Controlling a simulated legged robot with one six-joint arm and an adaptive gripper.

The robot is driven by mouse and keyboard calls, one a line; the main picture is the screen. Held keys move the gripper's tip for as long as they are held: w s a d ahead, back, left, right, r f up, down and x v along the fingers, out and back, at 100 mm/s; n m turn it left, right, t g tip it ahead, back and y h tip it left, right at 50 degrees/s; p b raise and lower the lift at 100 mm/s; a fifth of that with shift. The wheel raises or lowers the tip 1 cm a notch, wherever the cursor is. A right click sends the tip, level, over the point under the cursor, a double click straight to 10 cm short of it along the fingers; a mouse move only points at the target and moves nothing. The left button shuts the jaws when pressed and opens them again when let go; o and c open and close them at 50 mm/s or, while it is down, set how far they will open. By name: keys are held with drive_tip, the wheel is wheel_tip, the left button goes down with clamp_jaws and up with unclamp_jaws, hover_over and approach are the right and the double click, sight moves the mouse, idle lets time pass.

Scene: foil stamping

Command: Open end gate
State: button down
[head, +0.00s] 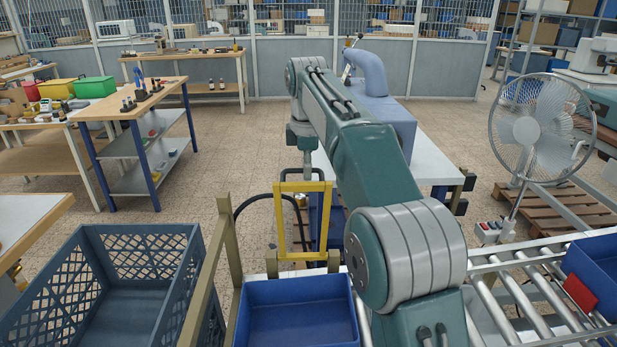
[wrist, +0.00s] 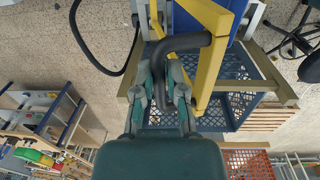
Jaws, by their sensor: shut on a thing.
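The end gate is a yellow frame (head: 279,222), upright at the end of the roller conveyor in the head view. It crosses the upper right of the wrist view (wrist: 214,62). A dark bent handle (wrist: 186,43) is on the gate's top part. My gripper (wrist: 163,88) is shut on this handle, with one finger on each side of it. In the head view my gripper (head: 303,168) is small and partly hidden by my arm, just above the gate's top bar. The gate's lower edge is close to the blue bin's far rim.
A blue bin (head: 295,292) sits on the near side of the gate. A grey-blue mesh crate (head: 90,290) stands at the left, beside an olive rail (head: 205,280). Rollers (head: 510,290) run to the right. A black hose (head: 262,199) loops near the gate.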

drive_tip(key=shift+w+d+f, duration=0.1)
drive_tip(key=shift+w+f, duration=0.05)
drive_tip(key=shift+w, duration=1.4)
drive_tip(key=c, duration=0.7)
unclamp_jaws()
drive_tip(key=shift+w, duration=0.1)
drive_tip(key=shift+d, duration=0.1)
drive_tip(key=shift+r, duration=0.2)
